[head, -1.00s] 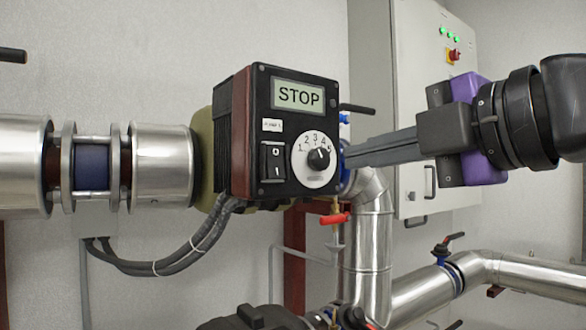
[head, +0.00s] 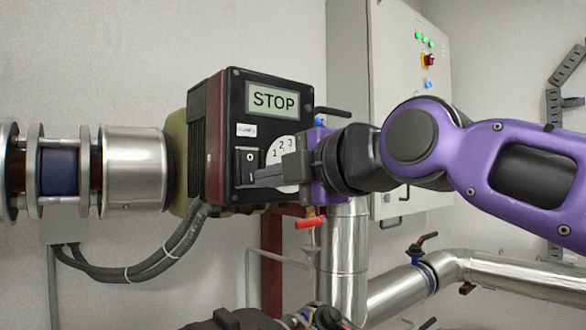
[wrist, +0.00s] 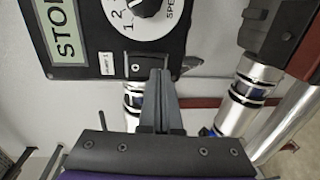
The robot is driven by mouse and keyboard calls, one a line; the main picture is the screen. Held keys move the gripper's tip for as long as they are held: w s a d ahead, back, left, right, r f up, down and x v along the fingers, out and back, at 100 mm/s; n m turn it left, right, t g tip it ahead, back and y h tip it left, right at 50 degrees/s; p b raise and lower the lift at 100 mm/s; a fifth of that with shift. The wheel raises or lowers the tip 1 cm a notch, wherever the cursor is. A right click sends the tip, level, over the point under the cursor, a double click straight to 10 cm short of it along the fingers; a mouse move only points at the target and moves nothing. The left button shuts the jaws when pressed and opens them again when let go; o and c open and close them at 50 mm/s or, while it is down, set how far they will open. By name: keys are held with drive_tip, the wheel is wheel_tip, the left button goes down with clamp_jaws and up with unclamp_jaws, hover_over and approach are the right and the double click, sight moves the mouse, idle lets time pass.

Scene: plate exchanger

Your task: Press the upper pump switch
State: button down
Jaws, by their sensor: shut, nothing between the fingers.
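The upper pump's black control box (head: 235,105) hangs on the pipe at the centre of the head view. Its display (head: 272,100) reads STOP. The rocker switch (head: 249,158) is on the box's lower left face, with its 0 end showing and its lower part hidden behind my fingers. The white speed dial (head: 284,150) is partly covered by my gripper (head: 257,179). My gripper is shut and empty, with its tips at the lower part of the switch. In the wrist view, the fingertips (wrist: 161,73) overlap the switch (wrist: 139,66); I cannot tell whether they touch.
A grey cabinet (head: 385,100) with green lights and a red knob stands behind to the right. A red-handled valve (head: 311,223) and silver pipes (head: 345,245) lie below. Black cables (head: 165,250) hang under the box. Another pump (head: 240,320) shows at the bottom edge.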

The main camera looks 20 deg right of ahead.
drive_tip(key=shift+w+a+f, duration=0.1)
drive_tip(key=shift+w+a, duration=0.1)
drive_tip(key=shift+w, duration=0.45)
drive_tip(key=shift+f, duration=0.1)
drive_tip(key=b, duration=0.2)
drive_tip(key=shift+w+a+f+b, duration=0.1)
drive_tip(key=shift+w+f+b, duration=0.1)
drive_tip(key=shift+f+b, duration=0.15)
drive_tip(key=shift+r+t+p, duration=0.3)
drive_tip(key=shift+r+p, duration=0.05)
drive_tip(key=shift+p, duration=0.1)
drive_tip(key=shift+s, duration=0.1)
